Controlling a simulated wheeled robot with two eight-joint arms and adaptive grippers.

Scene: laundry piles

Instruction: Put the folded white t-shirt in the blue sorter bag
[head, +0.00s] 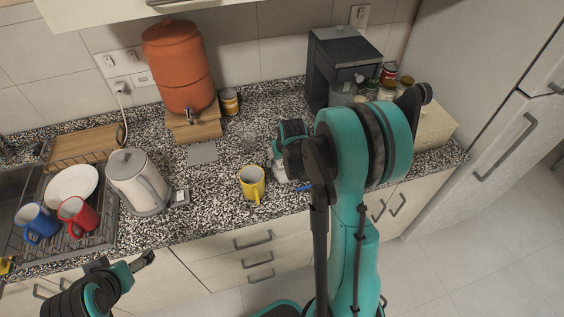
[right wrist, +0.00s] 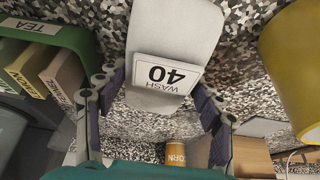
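A white, padded-looking item with a "WASH 40" label (right wrist: 172,38) lies on the speckled counter in the right wrist view. It may be the folded t-shirt, but I cannot tell for sure. My right gripper (right wrist: 157,108) is open, with one finger on each side of the item's near end; contact is not clear. In the head view my right gripper (head: 281,163) is low over the counter, largely hidden by its own arm. My left gripper (head: 122,263) is at the lower left, in front of the counter, its fingers apart and empty. No blue sorter bag can be made out.
A yellow mug (head: 252,182) stands close to the right gripper. A kettle (head: 138,182), a dish rack (head: 100,238) with mugs and a plate, an orange dispenser (head: 180,65) and a coffee machine (head: 338,65) take up the counter. A green tea box (right wrist: 72,40) stands beside the gripper.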

